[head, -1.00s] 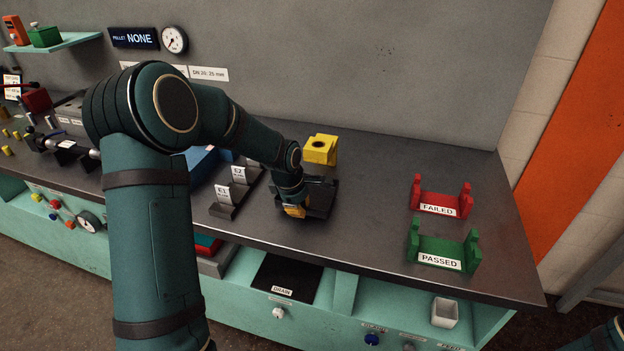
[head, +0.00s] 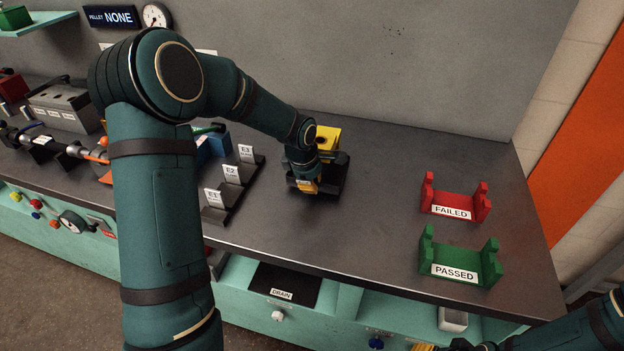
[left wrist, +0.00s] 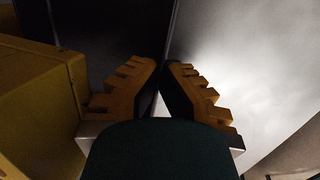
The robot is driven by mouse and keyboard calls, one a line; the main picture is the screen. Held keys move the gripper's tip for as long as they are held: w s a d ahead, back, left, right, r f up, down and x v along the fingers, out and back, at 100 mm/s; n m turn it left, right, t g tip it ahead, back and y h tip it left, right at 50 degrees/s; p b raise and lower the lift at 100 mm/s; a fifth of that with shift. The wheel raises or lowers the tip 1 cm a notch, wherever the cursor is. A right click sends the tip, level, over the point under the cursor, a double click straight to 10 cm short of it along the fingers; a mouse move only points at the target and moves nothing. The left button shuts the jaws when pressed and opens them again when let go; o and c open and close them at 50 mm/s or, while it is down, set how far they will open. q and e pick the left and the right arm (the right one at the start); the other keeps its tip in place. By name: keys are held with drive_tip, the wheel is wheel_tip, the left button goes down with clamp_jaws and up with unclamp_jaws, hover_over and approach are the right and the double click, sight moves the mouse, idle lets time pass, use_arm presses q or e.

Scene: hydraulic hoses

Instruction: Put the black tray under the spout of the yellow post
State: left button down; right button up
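The black tray (head: 331,180) is on the bench in front of the yellow post (head: 329,135), close against or partly under its front; the exact gap is hidden by my left wrist. My left gripper (head: 306,187) is at the tray's near left side. In the left wrist view my left gripper's fingers (left wrist: 163,78) are nearly together on a thin dark edge, which looks like the tray's wall. The yellow post (left wrist: 40,105) stands close on the left there. My right gripper (head: 424,347) barely shows at the bottom edge.
A rack with labelled slots (head: 232,185) stands just left of the tray. A red FAILED cradle (head: 456,197) and a green PASSED cradle (head: 460,256) stand to the right. The bench between tray and cradles is clear. A DRAIN panel (head: 285,283) is below the front edge.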

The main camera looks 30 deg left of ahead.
use_arm(q)
drive_tip(key=shift+d+f+b, duration=0.1)
drive_tip(key=shift+f+b, duration=0.25)
drive_tip(key=shift+f, duration=0.2)
drive_tip(key=shift+s+f, duration=0.15)
drive_tip(key=shift+s, duration=0.05)
use_arm(e)
drive_tip(key=shift+a+f, duration=0.4)
drive_tip(key=shift+f, duration=0.15)
drive_tip(key=shift+d, duration=0.1)
use_arm(q)
drive_tip(key=c, duration=1.1)
unclamp_jaws()
drive_tip(key=shift+f, duration=0.15)
drive_tip(key=shift+c, duration=0.2)
use_arm(e)
drive_tip(key=shift+f, duration=0.1)
